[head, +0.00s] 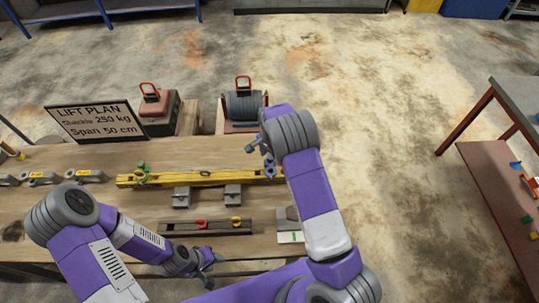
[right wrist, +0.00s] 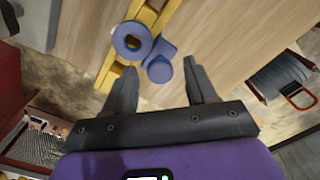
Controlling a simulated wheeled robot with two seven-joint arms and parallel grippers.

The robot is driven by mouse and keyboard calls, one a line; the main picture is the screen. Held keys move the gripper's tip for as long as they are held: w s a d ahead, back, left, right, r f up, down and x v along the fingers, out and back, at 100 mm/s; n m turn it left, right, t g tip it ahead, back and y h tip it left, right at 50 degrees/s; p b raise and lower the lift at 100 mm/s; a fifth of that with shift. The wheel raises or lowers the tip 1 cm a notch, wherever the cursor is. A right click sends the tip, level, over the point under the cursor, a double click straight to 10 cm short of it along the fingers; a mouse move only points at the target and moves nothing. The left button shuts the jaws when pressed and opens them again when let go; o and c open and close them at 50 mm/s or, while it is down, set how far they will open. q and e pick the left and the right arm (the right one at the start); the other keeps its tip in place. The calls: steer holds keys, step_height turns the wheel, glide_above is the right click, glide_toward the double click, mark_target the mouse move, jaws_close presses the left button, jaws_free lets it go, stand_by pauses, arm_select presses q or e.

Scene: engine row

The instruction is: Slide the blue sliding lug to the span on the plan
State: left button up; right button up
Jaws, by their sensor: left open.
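The plan board (head: 95,121) reads "LIFT PLAN, Shackle 250 kg, Span 50 cm". A yellow beam (head: 205,178) lies across the wooden table, with a green lug (head: 141,172) near its left end. The blue sliding lug (head: 270,168) is near its right end, partly hidden by my right arm. In the right wrist view the lug shows a blue ring (right wrist: 121,40) and a round knob (right wrist: 159,68). My right gripper (right wrist: 160,67) is open and empty, its fingertips just short of the lug. My left gripper (head: 210,268) is open at the table's front edge, away from the beam.
Grey blocks (head: 232,194) stand in front of the beam. Several grey shackles or links lie at left. Red (head: 152,105) and dark (head: 244,105) loads stand behind the table.

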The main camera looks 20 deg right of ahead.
mark_target(270, 158)
step_height(270, 158, up, 8)
steer(key=shift+f+b, duration=0.2)
steer(key=shift+b, duration=0.15)
steer(key=shift+s+f, duration=0.1)
stand_by(0.7)
